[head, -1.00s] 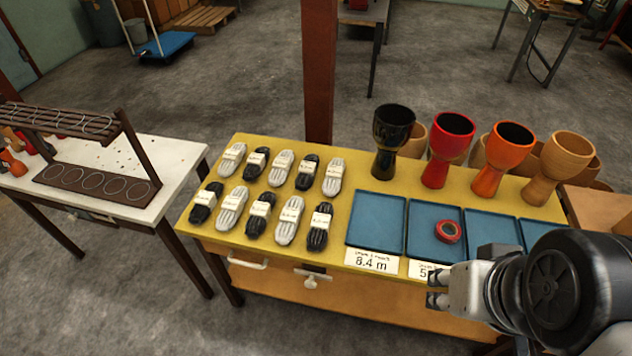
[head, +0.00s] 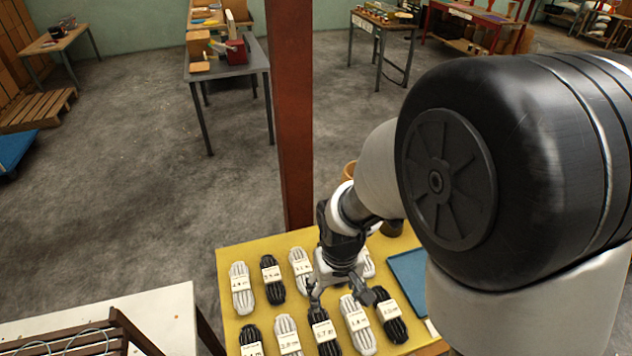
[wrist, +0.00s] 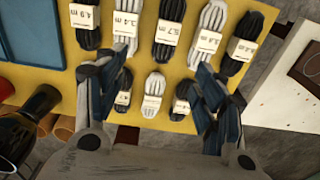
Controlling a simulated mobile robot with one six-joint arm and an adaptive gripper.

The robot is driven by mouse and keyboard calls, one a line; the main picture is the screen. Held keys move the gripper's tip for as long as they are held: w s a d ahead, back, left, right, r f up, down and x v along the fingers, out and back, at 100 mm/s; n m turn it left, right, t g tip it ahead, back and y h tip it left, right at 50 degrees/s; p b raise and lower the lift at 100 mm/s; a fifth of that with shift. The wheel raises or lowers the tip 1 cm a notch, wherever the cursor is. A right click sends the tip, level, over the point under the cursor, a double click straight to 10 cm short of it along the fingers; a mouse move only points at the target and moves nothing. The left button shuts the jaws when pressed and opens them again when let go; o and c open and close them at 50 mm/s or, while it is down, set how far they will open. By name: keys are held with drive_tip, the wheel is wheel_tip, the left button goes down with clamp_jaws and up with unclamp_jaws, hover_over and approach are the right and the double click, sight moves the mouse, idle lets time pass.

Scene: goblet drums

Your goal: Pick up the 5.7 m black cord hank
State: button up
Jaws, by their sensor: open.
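The 5.7 m black cord hank (head: 323,334) lies in the middle of the near row on the yellow table (head: 232,300), with a white paper label. In the wrist view I take it to be the middle black hank (wrist: 166,30) of the upper row, its label upside down. My gripper (head: 343,294) is open and empty, pointing down over the hanks close to this one. In the wrist view the fingers (wrist: 155,88) are spread wide, with smaller-looking back-row hanks showing between them. The hank lies outside the finger gap in that picture.
A white hank (head: 287,335) and another white hank (head: 357,325) flank it closely. A black hank (head: 390,315) lies further right. A blue tray (head: 408,275) is to the right. A brown post (head: 293,120) rises behind the table. Goblet drums (wrist: 30,120) show at lower left in the wrist view.

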drive_tip(key=b, duration=0.4)
hover_over(324, 331)
drive_tip(key=shift+g, duration=0.3)
drive_tip(key=f, duration=1)
drive_tip(key=d+f, duration=0.1)
drive_tip(key=f, duration=0.4)
drive_tip(key=shift+s+f, duration=0.1)
drive_tip(key=shift+f, duration=0.2)
drive_tip(key=shift+a+f+b, duration=0.25)
drive_tip(key=shift+f+b, duration=0.4)
drive_tip(key=shift+f, duration=0.75)
drive_tip(key=shift+a+f+b, duration=0.2)
drive_tip(key=shift+f+b, duration=0.4)
drive_tip(key=shift+f, duration=0.75)
drive_tip(key=shift+r, duration=0.1)
drive_tip(key=c, duration=1.1)
drive_tip(key=shift+c, duration=0.2)
